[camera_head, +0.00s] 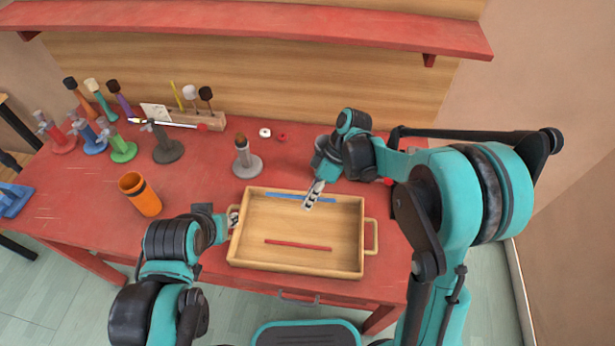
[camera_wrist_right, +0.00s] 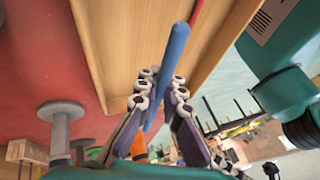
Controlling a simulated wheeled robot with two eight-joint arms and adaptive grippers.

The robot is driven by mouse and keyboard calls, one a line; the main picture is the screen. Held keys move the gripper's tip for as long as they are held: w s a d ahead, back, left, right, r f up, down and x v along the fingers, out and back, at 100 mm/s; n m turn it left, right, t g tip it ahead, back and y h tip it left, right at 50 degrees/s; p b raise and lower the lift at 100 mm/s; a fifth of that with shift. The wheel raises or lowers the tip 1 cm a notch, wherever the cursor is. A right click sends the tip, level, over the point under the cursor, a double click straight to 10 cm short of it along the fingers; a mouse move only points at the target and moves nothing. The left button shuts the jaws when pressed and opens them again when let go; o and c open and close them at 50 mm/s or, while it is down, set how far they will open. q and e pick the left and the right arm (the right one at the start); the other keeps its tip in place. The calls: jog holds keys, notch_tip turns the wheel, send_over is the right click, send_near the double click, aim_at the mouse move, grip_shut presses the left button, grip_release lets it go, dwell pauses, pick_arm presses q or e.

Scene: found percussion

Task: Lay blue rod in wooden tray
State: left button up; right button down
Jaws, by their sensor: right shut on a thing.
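The wooden tray (camera_head: 345,266) lies on the red table, with a handle at each short end. The blue rod (camera_head: 284,196) is over the back part of the tray, nearly parallel to its back wall. I cannot tell whether it touches the tray floor. My right gripper (camera_head: 312,197) is shut on the blue rod; in the right wrist view the rod (camera_wrist_right: 176,52) runs between the fingers (camera_wrist_right: 162,84). My left gripper (camera_head: 233,217) is at the tray's left handle; its fingers are too small to read.
A red rod (camera_head: 298,245) lies in the tray's front part. A grey stand (camera_head: 247,165) is behind the tray, and an orange cup (camera_head: 140,194) stands left. Several coloured stands with mallets fill the back left. A red shelf (camera_head: 260,25) overhangs the back.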

jog(key=shift+w+f, duration=0.1)
jog(key=shift+w, duration=0.1)
jog(key=shift+s+f+b, duration=0.15)
jog(key=shift+f+b, duration=0.3)
jog(key=shift+f, duration=0.05)
notch_tip(320, 180, down, 6)
jog(key=b, duration=0.4)
jog(key=shift+f, duration=0.15)
jog(key=c, duration=1.6)
grip_release()
jog(key=v, duration=1.2)
